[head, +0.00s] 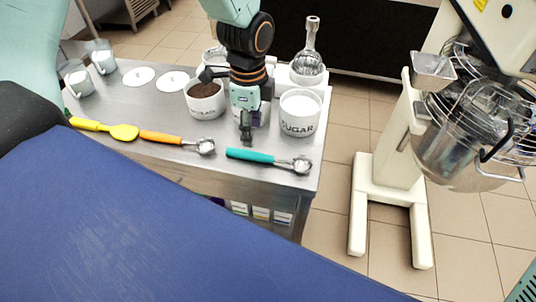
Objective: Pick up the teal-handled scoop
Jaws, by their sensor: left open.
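The teal-handled scoop (252,156) lies near the front edge of the steel table (160,150). Its teal handle points left and its metal bowl is at the right end. My left gripper (246,138) points down just above and behind the left part of the teal handle. It is open and holds nothing. I cannot tell the exact gap between the fingertips and the handle. My right gripper is not in view.
An orange-handled scoop (160,137) and a yellow spatula (124,132) lie to the left. A sugar canister (300,117) stands right of the gripper, a canister of brown powder (204,108) left of it. A mixer (392,160) stands at the right.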

